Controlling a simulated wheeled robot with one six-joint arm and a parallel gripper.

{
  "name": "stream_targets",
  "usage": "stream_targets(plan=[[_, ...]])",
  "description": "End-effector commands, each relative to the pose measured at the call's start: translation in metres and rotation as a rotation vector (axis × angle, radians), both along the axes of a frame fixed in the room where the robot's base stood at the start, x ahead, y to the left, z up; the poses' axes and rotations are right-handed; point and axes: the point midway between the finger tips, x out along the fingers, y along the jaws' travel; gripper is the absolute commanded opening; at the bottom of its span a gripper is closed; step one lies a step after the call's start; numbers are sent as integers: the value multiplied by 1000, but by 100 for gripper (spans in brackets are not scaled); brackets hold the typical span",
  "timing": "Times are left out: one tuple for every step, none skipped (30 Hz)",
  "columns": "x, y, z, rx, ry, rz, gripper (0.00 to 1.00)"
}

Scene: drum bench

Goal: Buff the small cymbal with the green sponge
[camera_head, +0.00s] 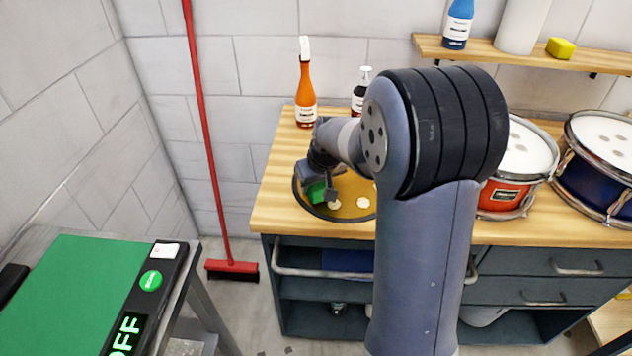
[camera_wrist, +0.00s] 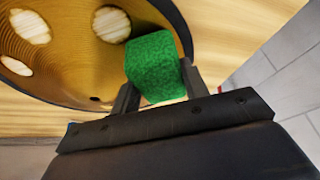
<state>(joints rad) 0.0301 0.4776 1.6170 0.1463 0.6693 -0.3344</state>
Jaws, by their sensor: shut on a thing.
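The green sponge (camera_wrist: 155,66) is a block pinched between the two fingers of my gripper (camera_wrist: 162,92). In the head view the sponge (camera_head: 315,192) shows below my gripper (camera_head: 322,190), at the left part of the cymbal (camera_head: 350,197). The cymbal is a round golden disc with a dark rim and several pale round spots, lying on the wooden bench. In the wrist view the cymbal (camera_wrist: 70,60) fills the upper left, and the sponge overlaps its edge. I cannot tell whether the sponge touches it. My arm hides the cymbal's right part in the head view.
An orange bottle (camera_head: 305,95) and a dark pump bottle (camera_head: 360,92) stand behind the cymbal. A red drum (camera_head: 507,194) and a blue drum (camera_head: 597,185) stand right on the bench (camera_head: 280,190). A red broom (camera_head: 232,268) leans left. A yellow sponge (camera_head: 561,47) lies on the shelf.

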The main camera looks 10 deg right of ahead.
Motion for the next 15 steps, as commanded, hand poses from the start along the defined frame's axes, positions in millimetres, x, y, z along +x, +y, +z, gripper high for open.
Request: stream_targets(plan=[[-1,0,-1,0,2,0,25],[-1,1,3,0,1,0,25],[-1,1,6,0,2,0,25],[-1,1,6,0,2,0,25],[0,1,17,-1,-3,1,25],[0,1,26,-1,-5,0,25],[-1,1,30,-2,-3,0,25],[-1,2,30,-1,0,0,25],[-1,2,33,-1,0,0,25],[-1,2,35,-1,0,0,25],[-1,2,37,-1,0,0,25],[-1,2,40,-1,0,0,25],[-1,2,42,-1,0,0,25],[-2,3,44,-1,0,-1,25],[-2,3,46,-1,0,-1,25]])
